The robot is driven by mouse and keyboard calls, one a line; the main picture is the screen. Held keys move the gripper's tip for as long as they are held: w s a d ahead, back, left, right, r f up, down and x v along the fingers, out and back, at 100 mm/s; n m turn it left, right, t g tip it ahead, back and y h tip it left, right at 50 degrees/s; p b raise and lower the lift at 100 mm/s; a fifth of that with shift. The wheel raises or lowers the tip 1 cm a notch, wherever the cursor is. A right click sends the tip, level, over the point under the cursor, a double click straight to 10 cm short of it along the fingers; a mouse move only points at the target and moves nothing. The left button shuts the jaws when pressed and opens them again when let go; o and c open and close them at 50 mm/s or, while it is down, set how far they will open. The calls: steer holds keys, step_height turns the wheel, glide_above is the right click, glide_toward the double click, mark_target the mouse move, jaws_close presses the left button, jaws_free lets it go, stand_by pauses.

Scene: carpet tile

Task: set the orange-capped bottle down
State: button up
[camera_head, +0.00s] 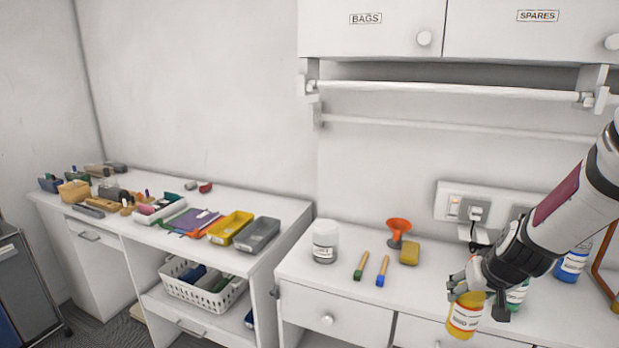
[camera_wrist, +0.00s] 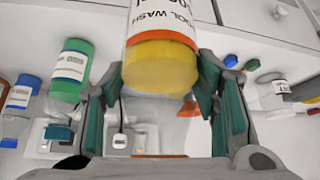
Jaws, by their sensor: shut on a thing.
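The bottle (camera_head: 464,318) has a yellow-orange cap, an orange band and a white label. In the wrist view the bottle (camera_wrist: 160,62) reads "TOOL WASH", its cap end towards the camera. My gripper (camera_head: 470,292) is shut on it at the cap end, one finger on each side; the gripper also shows in the wrist view (camera_wrist: 158,95). In the head view the bottle hangs cap up, slightly tilted, across the front edge of the right counter (camera_head: 340,278). I cannot tell its height over the counter; its base is cut off in the wrist view.
A green bottle (camera_head: 517,294) stands behind my gripper and a blue bottle (camera_head: 572,264) to its right. The counter between brushes and gripper is clear.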

steer(key=w+a+f+n, duration=0.1)
steer(key=a+f, duration=0.3)
steer(key=a, duration=0.4)
steer(key=w+a+f+n+y, duration=0.1)
steer(key=w+a+f, duration=0.2)
steer(key=a, duration=0.5)
steer(key=shift+a+f, duration=0.3)
steer(key=shift+f, duration=0.6)
